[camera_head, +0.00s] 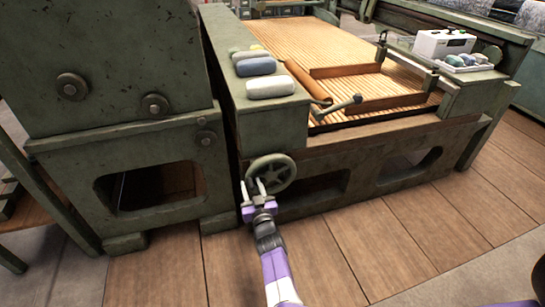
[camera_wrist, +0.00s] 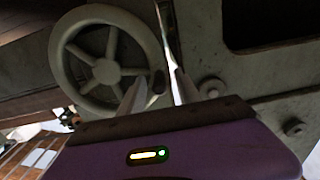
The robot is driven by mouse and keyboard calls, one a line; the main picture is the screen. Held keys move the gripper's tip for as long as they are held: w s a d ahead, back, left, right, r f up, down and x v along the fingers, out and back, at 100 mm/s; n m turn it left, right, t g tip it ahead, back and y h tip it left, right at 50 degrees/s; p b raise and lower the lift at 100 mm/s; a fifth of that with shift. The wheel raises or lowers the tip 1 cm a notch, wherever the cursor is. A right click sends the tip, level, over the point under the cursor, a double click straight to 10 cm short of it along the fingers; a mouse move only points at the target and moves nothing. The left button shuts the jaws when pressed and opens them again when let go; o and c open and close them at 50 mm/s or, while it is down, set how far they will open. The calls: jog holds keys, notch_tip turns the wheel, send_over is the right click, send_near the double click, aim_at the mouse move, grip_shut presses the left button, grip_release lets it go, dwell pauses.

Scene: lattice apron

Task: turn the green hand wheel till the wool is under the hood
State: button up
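The green hand wheel (camera_head: 287,168) is a spoked wheel on the low front of the machine. It also shows in the wrist view (camera_wrist: 68,62), at the upper left. My gripper (camera_head: 252,183) is at the wheel's lower left edge, its two fingers apart. In the wrist view the fingers (camera_wrist: 158,76) stand on either side of a small dark knob by the wheel's rim. I cannot tell whether they touch it. The slatted lattice apron (camera_head: 300,42) is bare where I see it. No wool shows on it, and I cannot make out the hood for certain.
A white pad (camera_head: 270,87) and a blue-grey pad (camera_head: 256,67) lie on the green ledge beside the lattice. A crank handle (camera_head: 340,106) sits above the front beam. A white box (camera_head: 444,43) and a tray of rounded pieces (camera_head: 464,64) stand at right. The plank floor (camera_head: 420,225) is clear.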

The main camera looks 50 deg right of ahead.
jog(key=p+v, duration=0.4)
jog(key=v, duration=0.1)
jog(key=shift+s+a+r, duration=0.2)
jog(key=shift+s, duration=0.05)
jog(key=shift+s+a+f+p, duration=0.2)
jog(key=shift+s+a+p, duration=0.1)
jog(key=shift+s, duration=0.2)
jog(key=shift+d, duration=0.1)
dwell(0.3)
